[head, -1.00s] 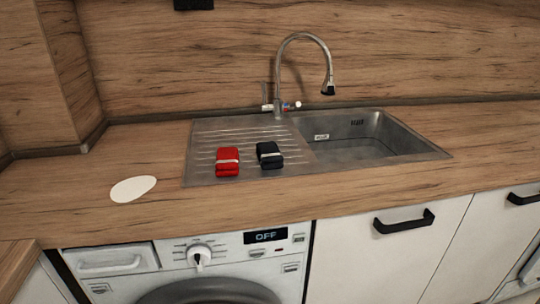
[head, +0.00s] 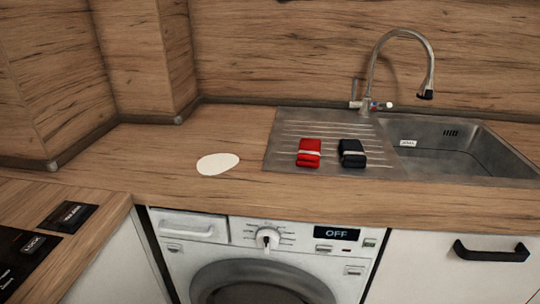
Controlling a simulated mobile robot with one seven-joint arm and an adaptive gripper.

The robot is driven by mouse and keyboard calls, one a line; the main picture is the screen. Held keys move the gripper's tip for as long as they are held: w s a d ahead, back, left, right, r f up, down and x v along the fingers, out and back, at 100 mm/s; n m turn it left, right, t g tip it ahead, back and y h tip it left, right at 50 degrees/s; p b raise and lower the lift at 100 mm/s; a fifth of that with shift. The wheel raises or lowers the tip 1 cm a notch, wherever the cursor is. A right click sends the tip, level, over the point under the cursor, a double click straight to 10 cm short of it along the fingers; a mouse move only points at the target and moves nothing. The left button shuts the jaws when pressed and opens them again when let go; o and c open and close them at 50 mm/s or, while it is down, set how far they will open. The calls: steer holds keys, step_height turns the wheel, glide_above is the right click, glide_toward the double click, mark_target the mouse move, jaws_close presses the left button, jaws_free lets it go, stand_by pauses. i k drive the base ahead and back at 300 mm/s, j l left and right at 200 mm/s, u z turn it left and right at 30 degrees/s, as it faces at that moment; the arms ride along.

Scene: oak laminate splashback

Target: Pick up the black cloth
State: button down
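The black cloth (head: 352,153) is a small folded bundle with a pale band around it. It lies on the ribbed steel drainboard (head: 290,133), left of the sink basin. A similar red cloth (head: 309,153) with a pale band lies just to its left, with a small gap between them. My gripper is not in view.
The sink basin (head: 455,160) and its tall curved tap (head: 430,65) stand right of and behind the cloths. A white oval (head: 218,163) lies on the worktop to the left. A washing machine (head: 265,255) is below the counter. Dark panels (head: 68,217) lie on the left counter.

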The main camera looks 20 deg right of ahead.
mark_target(353, 154)
steer(key=k+l, duration=0.1)
steer(key=l, duration=0.25)
steer(key=l+u, duration=0.1)
steer(key=l, duration=0.3)
steer(key=k+l+u, duration=0.1)
steer(key=l, duration=0.25)
steer(key=k+l, duration=0.15)
steer(key=l, duration=0.2)
steer(key=k+l+u, duration=0.1)
steer(key=l, duration=0.3)
steer(key=k+l, duration=0.1)
steer(key=l, duration=0.3)
steer(key=l+u, duration=0.15)
steer(key=l, duration=0.3)
steer(key=i+l, duration=0.25)
steer(key=l, duration=0.05)
